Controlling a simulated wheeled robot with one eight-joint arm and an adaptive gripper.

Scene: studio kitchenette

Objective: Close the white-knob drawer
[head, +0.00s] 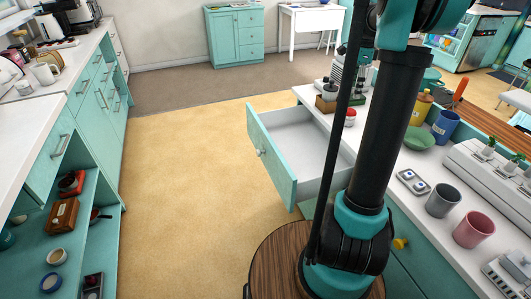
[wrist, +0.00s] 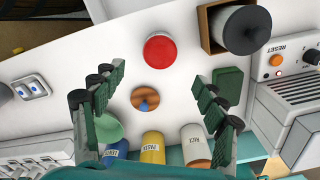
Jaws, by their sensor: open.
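The white-knob drawer (head: 272,158) stands pulled out from the right-hand counter in the head view, with its teal front facing left over the floor. Its round white knob (head: 261,153) shows on the front. The inside looks white and empty where visible; my arm hides its near right part. My gripper (wrist: 156,77) shows in the wrist view, with its two dark green fingers spread wide and nothing between them. It points at the white countertop (wrist: 100,50) and its items.
A yellow-knob drawer front (head: 400,244) lies beside my arm. The right counter (head: 420,208) carries a grey mug (head: 443,201), a pink mug (head: 473,231) and a green bowl (head: 419,139). Open floor (head: 190,190) lies left of the drawer, before the left-hand cabinets (head: 95,95).

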